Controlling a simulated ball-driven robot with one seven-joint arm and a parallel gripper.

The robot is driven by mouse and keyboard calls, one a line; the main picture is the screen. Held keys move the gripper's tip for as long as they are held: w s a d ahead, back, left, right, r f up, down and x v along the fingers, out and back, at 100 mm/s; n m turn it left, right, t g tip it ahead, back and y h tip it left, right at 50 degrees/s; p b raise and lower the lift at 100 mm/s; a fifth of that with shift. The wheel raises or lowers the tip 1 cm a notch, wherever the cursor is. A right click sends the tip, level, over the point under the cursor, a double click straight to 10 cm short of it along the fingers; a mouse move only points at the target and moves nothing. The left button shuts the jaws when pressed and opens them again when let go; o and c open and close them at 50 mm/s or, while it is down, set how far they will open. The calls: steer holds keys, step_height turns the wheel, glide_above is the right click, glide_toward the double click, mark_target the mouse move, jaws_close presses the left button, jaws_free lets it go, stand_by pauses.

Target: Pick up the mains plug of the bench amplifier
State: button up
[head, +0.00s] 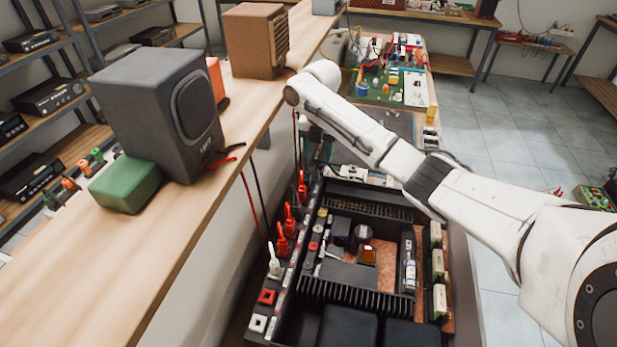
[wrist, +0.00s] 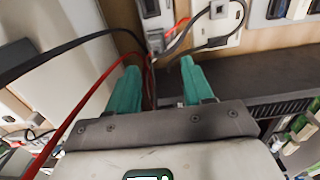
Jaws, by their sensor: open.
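The bench amplifier (head: 345,285) is an open dark chassis below the shelf in the head view, with red and white connectors along its left side. A grey plug-like block (wrist: 152,12) lies just beyond the gap between the fingertips. A second grey plug (wrist: 218,10) sits at a white socket plate, with a dark cable. I cannot tell which is the amplifier's mains plug.
Black (wrist: 60,55) and red (wrist: 92,92) cables run past the fingers in the wrist view. A wooden shelf (head: 180,225) carries a grey speaker (head: 165,105), a brown speaker (head: 257,40) and a green block (head: 125,184).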

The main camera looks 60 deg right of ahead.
mark_target(316, 172)
steer(key=f+p, duration=0.1)
steer(key=f, duration=0.7)
steer(key=shift+w+f, duration=0.2)
steer(key=shift+c, duration=0.2)
jaws_close()
